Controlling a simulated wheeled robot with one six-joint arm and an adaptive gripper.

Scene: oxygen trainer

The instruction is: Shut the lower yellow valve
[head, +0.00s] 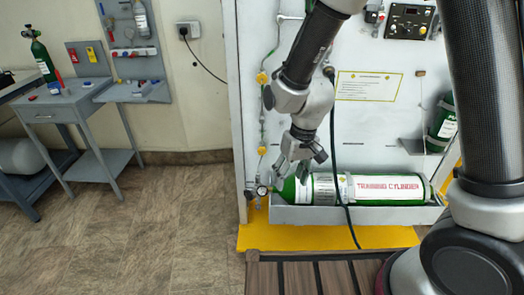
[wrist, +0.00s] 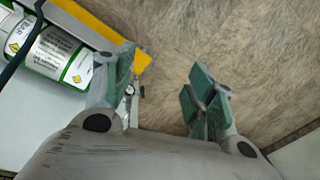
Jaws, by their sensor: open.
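A vertical line on the left of the white panel carries an upper yellow valve (head: 262,78) and a lower yellow valve (head: 262,151). My gripper (head: 291,172) is open and empty, pointing down just right of the lower valve and above the neck end of the green training cylinder (head: 390,190). It appears apart from the valve. In the wrist view my gripper (wrist: 162,72) has its fingers spread over floor; I cannot make out the lower valve there.
The cylinder lies in a grey tray (head: 330,215) above a yellow floor strip (head: 320,238). A black hose (head: 334,130) hangs in front of the panel, right of my gripper. A grey table (head: 68,105) stands at left. The floor (head: 150,230) between is clear.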

